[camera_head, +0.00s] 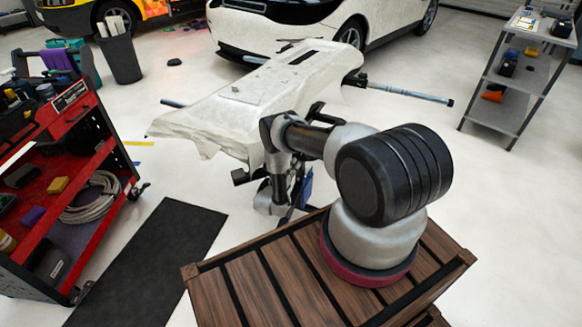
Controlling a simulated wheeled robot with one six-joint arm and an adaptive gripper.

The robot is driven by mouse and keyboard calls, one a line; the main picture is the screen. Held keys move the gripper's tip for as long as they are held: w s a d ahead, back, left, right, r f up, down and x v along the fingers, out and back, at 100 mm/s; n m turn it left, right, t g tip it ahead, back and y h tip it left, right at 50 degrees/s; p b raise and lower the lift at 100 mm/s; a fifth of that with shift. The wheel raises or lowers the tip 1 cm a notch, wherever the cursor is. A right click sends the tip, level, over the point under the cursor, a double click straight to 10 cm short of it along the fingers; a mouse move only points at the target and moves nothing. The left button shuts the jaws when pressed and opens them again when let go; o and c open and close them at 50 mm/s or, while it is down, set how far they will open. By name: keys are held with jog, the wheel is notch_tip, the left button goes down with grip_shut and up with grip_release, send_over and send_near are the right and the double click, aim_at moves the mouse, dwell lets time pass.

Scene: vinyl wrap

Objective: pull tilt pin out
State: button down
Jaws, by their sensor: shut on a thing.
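A long work stand carries a panel covered in wrinkled off-white wrap (245,95) in the middle of the view. Its frame shows as dark bars, with one rod (410,95) sticking out to the right. My arm reaches from the wooden platform to the near end of the panel. My gripper (297,188) hangs low beside that end, under the panel's edge, and is small and partly hidden by my own wrist. It is shut on the tilt pin, which is too small and covered to make out.
A red tool cart (75,105) stands at the left, with a black mat (165,260) on the floor beside it. A grey shelf rack (515,75) is at the right. A white car (285,30) stands behind. The floor right of the stand is clear.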

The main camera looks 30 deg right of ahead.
jog(key=v, duration=0.2)
jog(key=shift+s+a, duration=0.2)
jog(key=shift+a, duration=0.15)
jog(key=c, duration=1)
grip_release()
jog(key=shift+c, duration=0.2)
jog(key=v, duration=1.2)
jog(key=shift+s+a, duration=0.1)
jog(key=shift+a, duration=0.05)
